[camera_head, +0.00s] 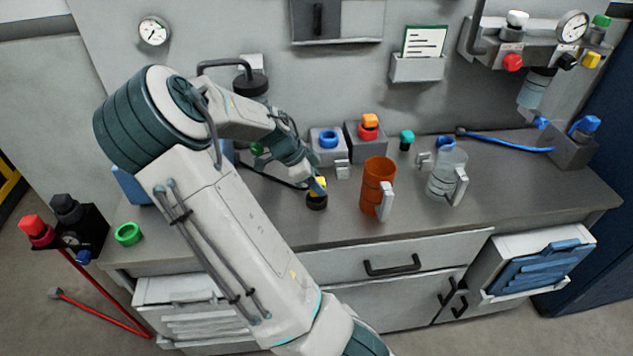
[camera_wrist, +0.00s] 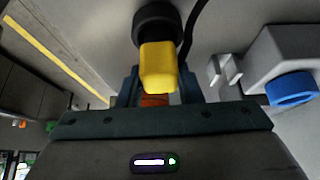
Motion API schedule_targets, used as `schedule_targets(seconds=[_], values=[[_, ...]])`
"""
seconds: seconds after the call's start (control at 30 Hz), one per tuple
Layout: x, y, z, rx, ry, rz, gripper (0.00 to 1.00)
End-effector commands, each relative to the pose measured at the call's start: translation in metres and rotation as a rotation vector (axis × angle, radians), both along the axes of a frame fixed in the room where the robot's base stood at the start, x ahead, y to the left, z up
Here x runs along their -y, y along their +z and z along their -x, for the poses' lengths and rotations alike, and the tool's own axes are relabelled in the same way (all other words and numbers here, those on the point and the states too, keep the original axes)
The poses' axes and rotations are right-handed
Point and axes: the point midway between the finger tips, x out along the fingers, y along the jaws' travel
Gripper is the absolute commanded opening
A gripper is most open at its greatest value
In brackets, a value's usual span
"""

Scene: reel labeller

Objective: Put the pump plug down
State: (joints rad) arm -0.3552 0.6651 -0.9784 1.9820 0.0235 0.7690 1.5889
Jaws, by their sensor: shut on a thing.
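The pump plug (camera_head: 317,201) has a yellow body and a round black end. It is at my gripper's tip over the counter, left of the orange jug (camera_head: 374,186). My gripper (camera_head: 318,186) points down and is shut on the plug. In the wrist view the yellow body of the plug (camera_wrist: 158,66) sits between the fingers (camera_wrist: 158,88), with the black end beyond it. A black cable runs beside it. The black end is at or very near the counter top; I cannot tell whether it touches.
Behind the plug stand a grey block with a blue ring (camera_head: 328,140) and one with a red and orange knob (camera_head: 368,131). A clear jug (camera_head: 447,172) stands farther right. A green ring (camera_head: 128,234) lies at the left. The counter's front strip is clear.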

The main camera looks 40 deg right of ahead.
Motion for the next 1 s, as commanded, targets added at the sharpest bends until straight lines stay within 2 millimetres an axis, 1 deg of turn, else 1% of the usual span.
schedule_targets(seconds=[0.33,0.37,0.4,0.43,0.77,0.87,1.0], values=[[0.000,-0.005,0.000,0.001,0.000,0.001,0.05],[0.000,-0.006,0.000,0.001,0.000,0.001,0.35],[0.000,-0.005,0.000,0.002,0.000,0.000,0.46],[0.000,-0.005,0.000,0.002,0.000,0.000,0.54],[0.000,-0.002,0.000,0.002,0.000,0.000,0.54],[-0.004,0.005,-0.003,0.004,0.002,0.000,0.54],[-0.015,0.028,-0.010,0.006,0.003,0.000,0.54]])
